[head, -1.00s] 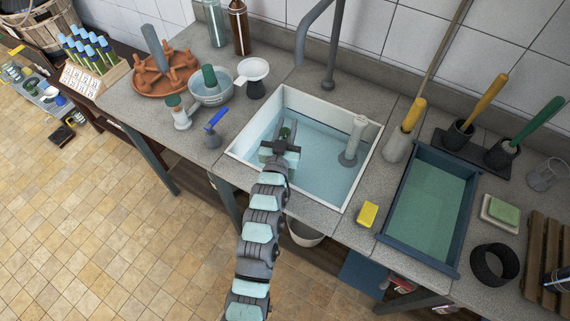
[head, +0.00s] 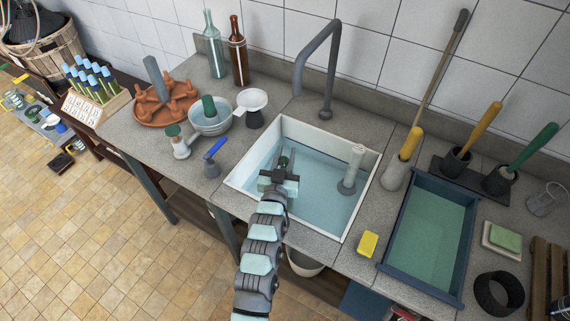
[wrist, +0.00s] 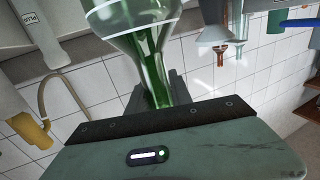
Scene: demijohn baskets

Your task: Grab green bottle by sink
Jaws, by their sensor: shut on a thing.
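A green bottle (wrist: 150,40) fills the top middle of the wrist view, its narrow part at my jaws and its body widening away from them. My gripper (head: 280,178) is shut on it above the left part of the white sink (head: 365,190). In the head view only a small dark green part of the bottle (head: 284,161) shows past the jaws; the rest is hidden.
A grey tap (head: 328,70) arches behind the sink, and a pale standpipe (head: 352,165) stands inside it. A clear bottle (head: 213,50) and a brown bottle (head: 238,55) stand behind left. A blue tray (head: 388,225) lies to the right.

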